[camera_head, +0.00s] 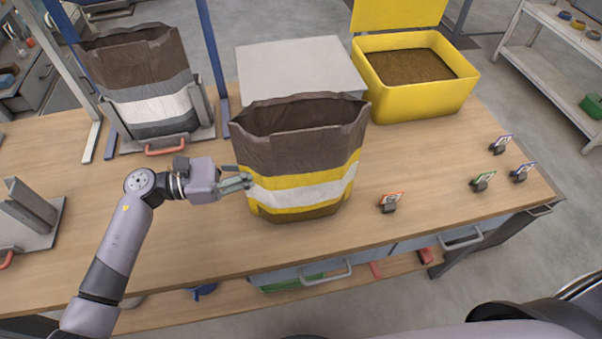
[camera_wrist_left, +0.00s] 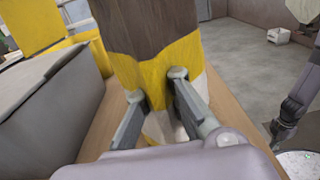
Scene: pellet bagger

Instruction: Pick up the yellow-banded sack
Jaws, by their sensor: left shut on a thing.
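The yellow-banded sack (camera_head: 301,157) is brown with yellow and white bands and an open top. It stands upright near the middle of the workbench in the head view. My left gripper (camera_head: 246,182) reaches it from the left at the height of the bands. In the left wrist view the sack (camera_wrist_left: 150,45) rises between the two fingers of my left gripper (camera_wrist_left: 160,88), and the fingers are shut on its side at the yellow band. The sack's base seems to be at the bench top; I cannot tell if it is lifted. My right gripper is not in view.
A grey box (camera_head: 297,66) stands behind the sack. A yellow bin (camera_head: 425,98) of brown pellets is at the back right. Another brown sack with grey and white bands (camera_head: 140,80) stands in a holder at the left. Small tag stands, including an orange one (camera_head: 390,203), are on the right.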

